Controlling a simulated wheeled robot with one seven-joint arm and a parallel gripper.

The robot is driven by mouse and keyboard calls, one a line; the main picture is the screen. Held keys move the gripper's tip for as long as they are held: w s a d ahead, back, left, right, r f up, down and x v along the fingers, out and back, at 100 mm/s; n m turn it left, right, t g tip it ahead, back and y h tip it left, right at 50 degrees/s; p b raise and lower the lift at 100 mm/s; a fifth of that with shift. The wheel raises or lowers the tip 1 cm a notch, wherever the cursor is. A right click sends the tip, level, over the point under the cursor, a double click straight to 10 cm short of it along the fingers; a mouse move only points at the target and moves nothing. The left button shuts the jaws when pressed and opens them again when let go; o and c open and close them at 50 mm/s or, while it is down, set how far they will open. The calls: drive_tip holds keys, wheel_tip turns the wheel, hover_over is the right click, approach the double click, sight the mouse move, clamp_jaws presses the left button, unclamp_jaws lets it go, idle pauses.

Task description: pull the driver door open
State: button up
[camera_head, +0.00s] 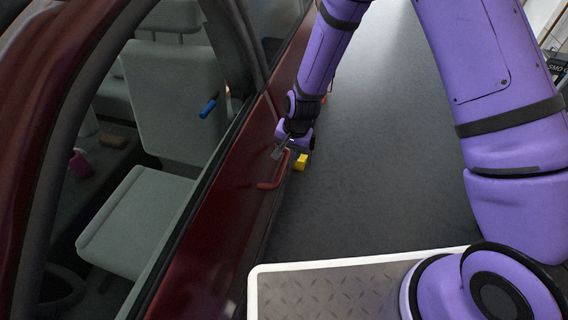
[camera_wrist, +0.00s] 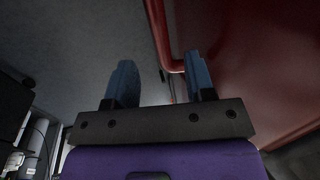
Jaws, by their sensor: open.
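The dark red driver door (camera_head: 215,235) runs along the left of the head view and looks closed. Its red bar handle (camera_head: 271,184) stands out from the door's outer face. My gripper (camera_head: 289,153) is at the far end of the handle. In the wrist view, my gripper (camera_wrist: 159,65) has its two fingers wide apart. The handle (camera_wrist: 174,66) appears between the fingers there, nearer the right one, and the red door panel (camera_wrist: 265,65) fills the right side. I cannot tell whether a finger touches the handle.
A small yellow piece (camera_head: 301,161) shows beside my gripper; what it belongs to is unclear. Inside the car are a grey seat (camera_head: 140,215) and a small blue object (camera_head: 208,107). The grey floor (camera_head: 380,170) right of the door is clear apart from my arm.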

sight(284, 164)
drive_tip(key=f, duration=0.4)
drive_tip(key=a+f, duration=0.1)
drive_tip(key=f, duration=0.1)
drive_tip(key=shift+w+a+f, duration=0.1)
drive_tip(key=shift+w+f, duration=0.1)
drive_tip(key=shift+f, duration=0.2)
clamp_jaws()
